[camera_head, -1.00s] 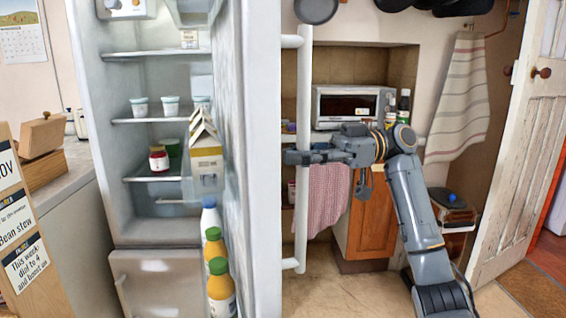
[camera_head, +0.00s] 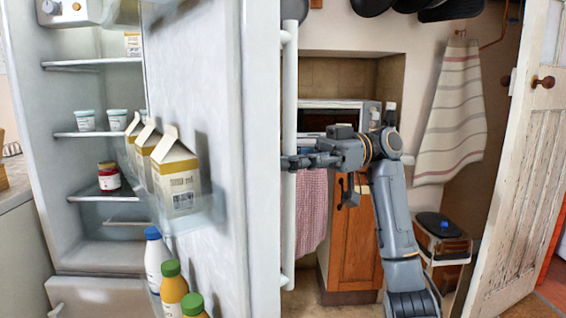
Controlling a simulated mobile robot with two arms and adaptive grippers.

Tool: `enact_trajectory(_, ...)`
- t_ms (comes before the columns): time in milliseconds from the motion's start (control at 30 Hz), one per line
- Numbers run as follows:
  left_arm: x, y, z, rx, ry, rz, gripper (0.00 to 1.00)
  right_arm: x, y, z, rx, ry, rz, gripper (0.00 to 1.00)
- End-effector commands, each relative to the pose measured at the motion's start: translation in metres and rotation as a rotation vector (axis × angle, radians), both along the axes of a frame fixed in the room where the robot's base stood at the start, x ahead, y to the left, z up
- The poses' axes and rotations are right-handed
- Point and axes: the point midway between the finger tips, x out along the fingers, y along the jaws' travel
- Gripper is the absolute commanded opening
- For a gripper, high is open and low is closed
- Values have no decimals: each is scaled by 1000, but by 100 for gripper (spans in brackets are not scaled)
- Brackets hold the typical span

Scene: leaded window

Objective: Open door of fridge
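The fridge (camera_head: 100,170) stands at the left with its door (camera_head: 205,85) swung open. The door's inner face, with cartons and bottles on its shelves, is in view. A long white vertical handle (camera_head: 289,225) runs along the door's outer side. My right gripper (camera_head: 292,161) is at the handle's middle, its fingers crossing in front of the bar. How far the fingers are closed around it is not clear. My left gripper is not in view.
Cartons (camera_head: 177,175) and bottles (camera_head: 172,285) fill the door shelves. Behind my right arm are a microwave (camera_head: 318,118), a wooden cupboard (camera_head: 352,245) and a bin (camera_head: 442,235). A white door (camera_head: 520,170) stands at the right.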

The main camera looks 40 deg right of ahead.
Motion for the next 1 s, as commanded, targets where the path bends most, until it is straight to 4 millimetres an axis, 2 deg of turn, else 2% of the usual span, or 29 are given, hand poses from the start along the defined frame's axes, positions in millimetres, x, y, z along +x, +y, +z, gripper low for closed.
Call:
enact_trajectory(600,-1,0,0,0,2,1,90,-1,1,-3,-7,4,6,0)
enact_trajectory(633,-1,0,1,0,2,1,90,-1,1,-3,-7,4,6,16)
enact_trajectory(767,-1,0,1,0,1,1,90,-1,0,-2,-6,3,5,42)
enact_trajectory(1000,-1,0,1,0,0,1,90,0,0,-1,-3,2,3,42)
